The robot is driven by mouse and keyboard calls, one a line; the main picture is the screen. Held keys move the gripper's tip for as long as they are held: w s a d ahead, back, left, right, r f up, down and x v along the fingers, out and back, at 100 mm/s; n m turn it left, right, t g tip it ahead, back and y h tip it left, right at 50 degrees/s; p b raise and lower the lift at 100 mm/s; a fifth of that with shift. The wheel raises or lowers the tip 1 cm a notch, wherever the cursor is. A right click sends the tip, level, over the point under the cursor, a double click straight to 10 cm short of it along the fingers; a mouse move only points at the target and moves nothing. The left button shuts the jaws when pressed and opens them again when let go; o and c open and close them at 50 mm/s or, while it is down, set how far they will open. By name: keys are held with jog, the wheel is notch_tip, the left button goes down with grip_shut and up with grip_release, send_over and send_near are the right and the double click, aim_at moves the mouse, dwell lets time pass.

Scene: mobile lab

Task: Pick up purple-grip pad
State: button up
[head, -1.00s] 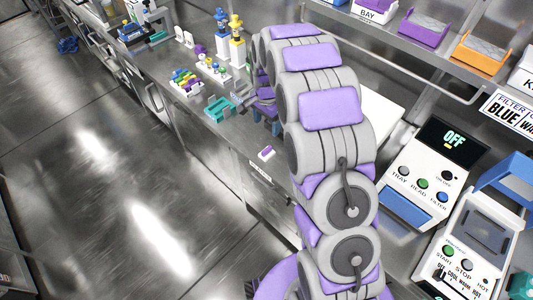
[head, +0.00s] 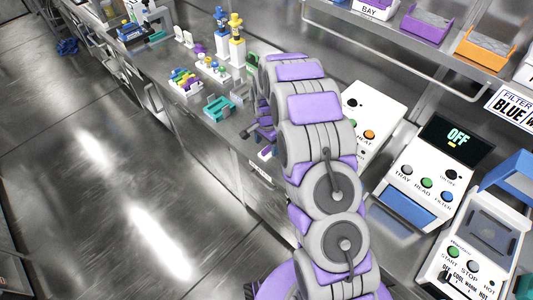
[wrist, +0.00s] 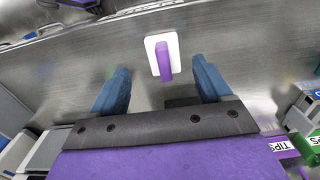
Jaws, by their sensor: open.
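The purple-grip pad is a small white pad with a raised purple bar. In the wrist view the pad (wrist: 164,58) lies on the metal counter, ahead of and between my two blue fingers. My gripper (wrist: 161,68) is open, with nothing held between the fingers. In the head view the pad (head: 265,153) lies near the counter's front edge, just beside my arm. My gripper is mostly hidden by the arm there. I cannot tell its exact height above the counter.
A teal tray (head: 217,108) and a rack of coloured pieces (head: 186,81) stand farther along the counter. Yellow and blue-topped stands (head: 236,44) are behind them. Control boxes, one showing OFF (head: 428,170), stand right of my arm. A shelf with an orange bin (head: 482,48) is above.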

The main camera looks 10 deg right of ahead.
aim_at(267, 148)
jog(key=f, duration=0.1)
jog(key=f+b, duration=0.1)
jog(key=f, duration=0.2)
jog(key=shift+w+d+f, duration=0.1)
jog(key=shift+w+f, duration=0.3)
jog(key=c, duration=1.2)
jog(key=shift+r, duration=0.15)
jog(key=shift+r, duration=0.6)
notch_tip(267, 148, up, 2)
jog(key=shift+r+p, duration=0.25)
jog(key=shift+p, duration=0.3)
jog(key=s, duration=0.5)
jog(key=s+p, duration=0.1)
jog(key=s, duration=0.4)
jog(key=s+r+p, duration=0.1)
jog(key=s, duration=0.5)
jog(key=shift+a+r, duration=0.1)
jog(key=shift+a, duration=0.25)
